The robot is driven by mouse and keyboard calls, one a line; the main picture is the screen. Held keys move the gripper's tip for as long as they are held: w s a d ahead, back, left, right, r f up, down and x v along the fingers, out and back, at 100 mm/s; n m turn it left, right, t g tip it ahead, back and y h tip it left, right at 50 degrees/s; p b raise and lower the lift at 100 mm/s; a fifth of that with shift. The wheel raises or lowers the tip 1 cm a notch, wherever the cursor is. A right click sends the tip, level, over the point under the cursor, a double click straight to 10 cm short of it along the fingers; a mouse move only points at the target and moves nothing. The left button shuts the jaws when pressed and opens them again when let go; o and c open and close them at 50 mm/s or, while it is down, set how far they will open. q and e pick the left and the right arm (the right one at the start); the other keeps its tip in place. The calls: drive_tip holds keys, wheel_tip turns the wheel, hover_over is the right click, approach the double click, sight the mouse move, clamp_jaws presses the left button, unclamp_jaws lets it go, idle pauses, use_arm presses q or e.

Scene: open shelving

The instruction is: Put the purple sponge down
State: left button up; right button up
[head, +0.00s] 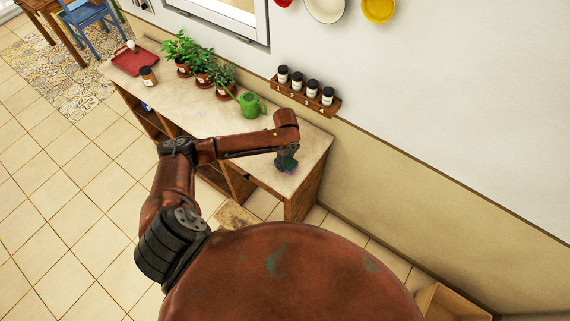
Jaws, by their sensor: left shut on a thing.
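The purple sponge (289,170) shows as a small purple patch under my left gripper (287,163), near the right end of the counter top (310,145). My left gripper points down and is shut on the sponge. The gripper hides most of it. I cannot tell whether the sponge touches the counter or is just above it. My right gripper is not in the view.
A green watering can (251,105) and several potted plants (202,65) stand further left on the counter. A jar (148,76) and a red tray (134,61) are at the far end. A wall rack (304,97) holds several jars. The counter around the gripper is clear.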

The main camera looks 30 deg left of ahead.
sight(285, 161)
use_arm(q)
drive_tip(key=shift+s+a+f, duration=0.1)
drive_tip(key=shift+f, duration=1.25)
drive_tip(key=o, duration=1.1)
drive_tip(key=shift+f, duration=0.1)
wheel_tip(285, 161, up, 12)
drive_tip(key=shift+r+b, duration=0.15)
drive_tip(key=shift+b, duration=0.2)
